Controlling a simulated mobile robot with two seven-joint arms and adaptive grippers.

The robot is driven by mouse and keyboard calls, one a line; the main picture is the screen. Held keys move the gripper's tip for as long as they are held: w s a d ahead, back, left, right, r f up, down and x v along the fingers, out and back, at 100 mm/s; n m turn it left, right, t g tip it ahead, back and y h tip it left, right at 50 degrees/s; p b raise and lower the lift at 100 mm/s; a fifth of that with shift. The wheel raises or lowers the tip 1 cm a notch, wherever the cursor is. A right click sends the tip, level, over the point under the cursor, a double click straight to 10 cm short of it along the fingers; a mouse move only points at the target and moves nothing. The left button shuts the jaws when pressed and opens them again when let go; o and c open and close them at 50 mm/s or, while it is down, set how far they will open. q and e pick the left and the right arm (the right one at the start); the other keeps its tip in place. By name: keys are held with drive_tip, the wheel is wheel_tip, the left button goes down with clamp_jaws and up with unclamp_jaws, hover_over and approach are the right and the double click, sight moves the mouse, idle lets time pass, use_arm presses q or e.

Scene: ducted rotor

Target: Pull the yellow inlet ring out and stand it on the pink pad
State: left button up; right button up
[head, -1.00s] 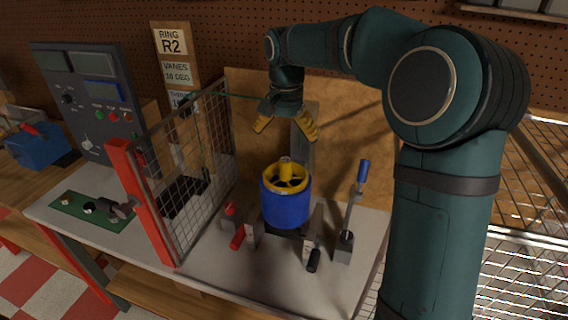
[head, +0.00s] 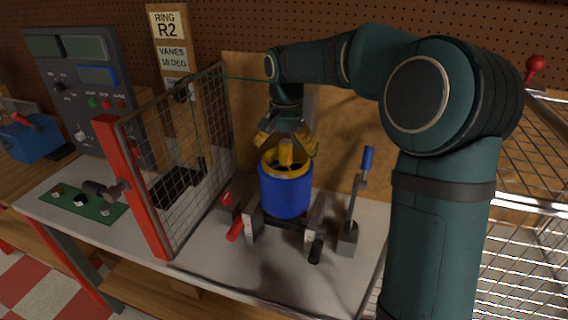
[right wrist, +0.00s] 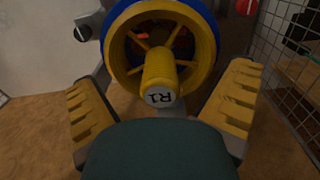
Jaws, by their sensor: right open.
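The yellow inlet ring (head: 273,163) sits in the top of the upright blue duct (head: 286,193). A yellow post rises from its middle. In the right wrist view the ring (right wrist: 118,50) shows spokes, and its post (right wrist: 160,75) has an end label reading R1. My right gripper (head: 286,146) is just above the duct, behind the post. Its yellow fingers are open, one on each side of the post, with gaps to it in the right wrist view (right wrist: 161,88). The pink pad and my left gripper are not in view.
A red post (head: 133,190) with a wire mesh guard (head: 190,150) stands left of the duct. A blue-handled lever (head: 352,205) stands right. Red and black clamp handles flank the duct's base. The bench's front (head: 260,265) is clear. A sign reads RING R2.

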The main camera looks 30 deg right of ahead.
drive_tip(key=shift+p, duration=0.55)
idle(0.9)
drive_tip(key=shift+f, duration=0.1)
clamp_jaws()
